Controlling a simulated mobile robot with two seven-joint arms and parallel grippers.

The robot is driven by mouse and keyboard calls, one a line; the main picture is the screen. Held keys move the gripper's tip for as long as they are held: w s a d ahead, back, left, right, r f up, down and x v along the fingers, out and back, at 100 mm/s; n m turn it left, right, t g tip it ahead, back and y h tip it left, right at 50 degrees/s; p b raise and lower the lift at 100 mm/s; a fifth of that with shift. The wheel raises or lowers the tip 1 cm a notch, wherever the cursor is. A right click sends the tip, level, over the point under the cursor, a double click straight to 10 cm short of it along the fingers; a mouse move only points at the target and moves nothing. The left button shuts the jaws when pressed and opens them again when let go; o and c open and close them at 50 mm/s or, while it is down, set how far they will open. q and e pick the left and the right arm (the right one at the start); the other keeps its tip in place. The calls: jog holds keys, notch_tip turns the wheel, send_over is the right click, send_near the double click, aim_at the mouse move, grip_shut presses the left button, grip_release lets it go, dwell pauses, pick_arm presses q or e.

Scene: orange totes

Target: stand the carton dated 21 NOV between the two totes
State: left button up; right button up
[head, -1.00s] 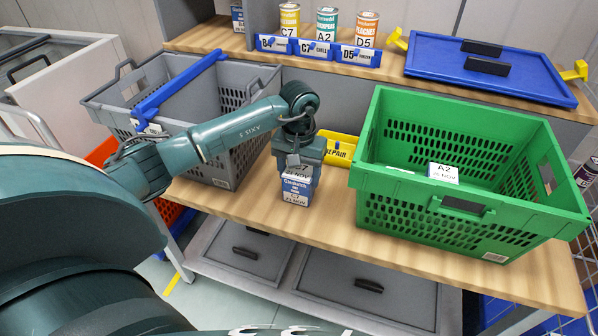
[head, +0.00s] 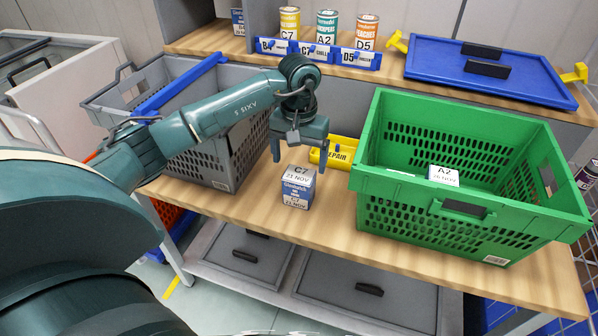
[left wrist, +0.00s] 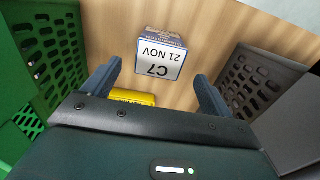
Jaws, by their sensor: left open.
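The carton marked C7, 21 NOV (head: 298,187) stands upright on the wooden bench between the grey tote (head: 215,150) and the green tote (head: 400,190), touching neither. It is blue and white, with its label on top. My left gripper (head: 300,160) is open and empty, above and behind the carton, clear of it. In the left wrist view the carton (left wrist: 161,58) lies beyond the open fingers (left wrist: 158,80), with the green tote (left wrist: 45,50) at left and the grey tote (left wrist: 262,80) at right. My right gripper is not in view.
A yellow REPAIR bin (head: 335,154) sits behind the carton between the totes. A carton marked A2 (head: 443,176) is inside the green tote. Several cans and a blue lid (head: 440,72) stand on the rear shelf. The bench in front of the carton is clear.

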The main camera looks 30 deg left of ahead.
pick_arm(q)
notch_tip(320, 180, up, 6)
jog(key=shift+r, duration=0.2)
dwell(0.5)
